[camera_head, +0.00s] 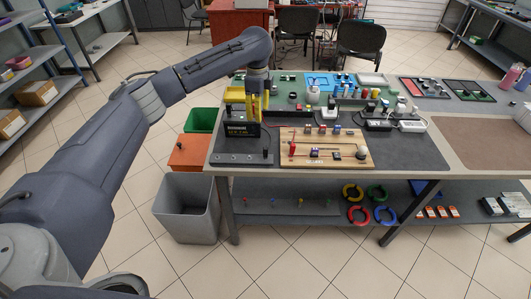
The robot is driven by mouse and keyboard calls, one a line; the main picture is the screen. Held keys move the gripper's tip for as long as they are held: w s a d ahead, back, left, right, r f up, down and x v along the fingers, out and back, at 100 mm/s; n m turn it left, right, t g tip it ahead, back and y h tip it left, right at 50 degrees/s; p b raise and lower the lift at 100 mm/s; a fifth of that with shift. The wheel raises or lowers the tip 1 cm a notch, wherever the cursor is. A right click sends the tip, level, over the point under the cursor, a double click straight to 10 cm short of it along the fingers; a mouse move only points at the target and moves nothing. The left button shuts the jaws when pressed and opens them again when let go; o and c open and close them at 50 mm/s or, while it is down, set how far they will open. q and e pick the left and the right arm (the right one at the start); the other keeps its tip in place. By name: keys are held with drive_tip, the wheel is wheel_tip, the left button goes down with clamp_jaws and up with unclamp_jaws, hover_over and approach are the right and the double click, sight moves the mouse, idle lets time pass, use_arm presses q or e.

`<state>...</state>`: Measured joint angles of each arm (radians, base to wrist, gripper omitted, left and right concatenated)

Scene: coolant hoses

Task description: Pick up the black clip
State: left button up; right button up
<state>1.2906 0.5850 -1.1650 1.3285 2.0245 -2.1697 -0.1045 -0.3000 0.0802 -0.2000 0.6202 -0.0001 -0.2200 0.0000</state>
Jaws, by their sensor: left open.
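My left gripper (258,112) has yellow fingers pointing down. It is open, just above or behind the black box with yellow lettering (243,131) at the left end of the table. A small dark piece (266,153) on the grey mat, between that box and the wooden board, may be the black clip; it is too small to be sure. I see nothing between the fingers, though the view there is small. My right gripper is not in view.
The wooden board (340,160) with several small parts stands right of the box. Black and white power blocks (412,126) lie farther right. Bottles and small parts crowd the table behind. The grey mat (420,155) is bare at front right. Bins stand below left.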

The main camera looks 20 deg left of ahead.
use_arm(q)
drive_tip(key=s+d+m, duration=0.3)
drive_tip(key=m, duration=1.2)
hover_over(265, 157)
drive_tip(key=f, duration=1.1)
drive_tip(key=shift+w+f, duration=0.35)
drive_tip(key=shift+s+f, duration=0.15)
drive_tip(key=shift+f, duration=2.4)
clamp_jaws()
